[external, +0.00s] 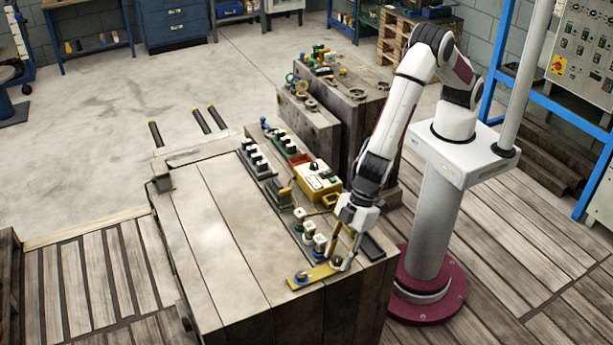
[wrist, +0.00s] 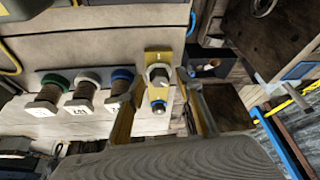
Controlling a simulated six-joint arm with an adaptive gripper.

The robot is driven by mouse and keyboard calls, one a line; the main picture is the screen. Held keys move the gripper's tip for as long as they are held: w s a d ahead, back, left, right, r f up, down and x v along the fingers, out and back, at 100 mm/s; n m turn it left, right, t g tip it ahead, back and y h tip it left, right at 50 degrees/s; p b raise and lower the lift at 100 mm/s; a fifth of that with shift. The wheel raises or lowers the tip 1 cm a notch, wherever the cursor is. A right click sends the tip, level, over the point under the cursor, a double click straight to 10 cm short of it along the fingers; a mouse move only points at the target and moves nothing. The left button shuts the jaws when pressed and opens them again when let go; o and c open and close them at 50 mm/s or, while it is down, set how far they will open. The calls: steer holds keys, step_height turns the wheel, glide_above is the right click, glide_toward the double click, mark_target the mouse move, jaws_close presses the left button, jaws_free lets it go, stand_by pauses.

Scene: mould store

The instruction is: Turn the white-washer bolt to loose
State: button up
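In the wrist view three short brown bolts with pale labelled ends stand in a row at the left. The white-washer bolt (wrist: 80,98) is the middle one, between a green-washer bolt (wrist: 50,96) and a blue-washer bolt (wrist: 120,92). The row also shows in the external view, where the middle bolt (external: 308,230) stands left of my gripper (external: 343,256). My gripper (wrist: 163,105) has its fingers spread, over a yellow plate (wrist: 158,58) with a grey knob (wrist: 159,77) and a blue ring. I cannot tell whether the fingers touch the knob. The bolts are outside the fingers.
In the external view, the yellow plate (external: 319,272) lies near the bench's front right edge. A yellow control box (external: 317,182) and more rows of black-and-white parts (external: 254,157) stand behind the bolts. The bench top (external: 215,225) is clear to the left.

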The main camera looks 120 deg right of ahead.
steer(key=shift+a+m+h, duration=0.1)
steer(key=shift+m+h, duration=0.5)
steer(key=shift+m, duration=0.8)
steer(key=shift+r, duration=0.25)
steer(key=v, duration=0.8)
steer(key=s+d+r+m+g, duration=0.1)
steer(key=s+d, duration=0.3)
steer(key=s, duration=0.4)
steer(key=s+d+r+m+g, duration=0.1)
steer(key=s+d+r+g, duration=0.1)
steer(key=s, duration=0.7)
steer(key=shift+d+r+m+g+y, duration=0.35)
steer(key=shift+d+g, duration=0.55)
steer(key=shift+d, duration=0.2)
steer(key=shift+w, duration=0.15)
